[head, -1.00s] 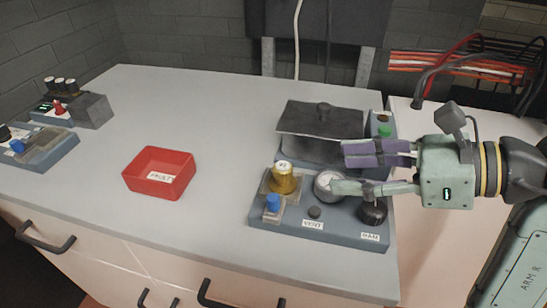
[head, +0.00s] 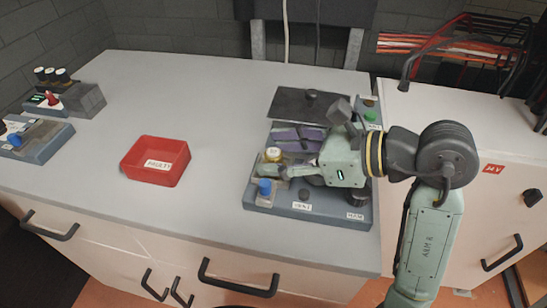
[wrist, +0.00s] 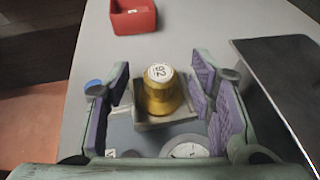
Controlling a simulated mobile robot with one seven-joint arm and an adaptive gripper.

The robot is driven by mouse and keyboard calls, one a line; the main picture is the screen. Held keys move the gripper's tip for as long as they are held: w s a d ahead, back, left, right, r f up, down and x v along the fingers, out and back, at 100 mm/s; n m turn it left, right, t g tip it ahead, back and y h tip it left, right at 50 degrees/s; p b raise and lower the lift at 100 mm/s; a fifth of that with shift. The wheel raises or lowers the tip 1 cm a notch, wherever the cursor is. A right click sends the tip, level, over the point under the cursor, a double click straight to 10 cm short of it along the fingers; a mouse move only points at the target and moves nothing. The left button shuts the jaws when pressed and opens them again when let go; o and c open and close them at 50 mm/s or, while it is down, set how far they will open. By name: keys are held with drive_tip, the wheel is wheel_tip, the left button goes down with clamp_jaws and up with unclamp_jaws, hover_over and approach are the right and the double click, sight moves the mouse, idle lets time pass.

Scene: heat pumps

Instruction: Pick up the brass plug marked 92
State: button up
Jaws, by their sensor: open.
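The brass plug marked 92 (wrist: 162,92) sits upright in a square grey holder (wrist: 150,124) on the blue-grey panel. In the head view the plug (head: 273,155) is partly hidden by my gripper. My gripper (wrist: 158,84) is open, with one purple-padded finger on each side of the plug. The plug shows between the fingers, with gaps on both sides, and no grip on it is visible. In the head view my gripper (head: 290,153) reaches left over the panel, low beside the plug.
A blue knob (head: 265,187) stands close in front of the plug. A dial (wrist: 185,150) and a dark knob (head: 305,194) are nearby. A dark lid (head: 300,105) lies behind. A red tray marked FAULTY (head: 155,161) sits left on the clear worktop.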

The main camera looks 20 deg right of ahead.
drive_tip(key=shift+c, duration=0.4)
clamp_jaws()
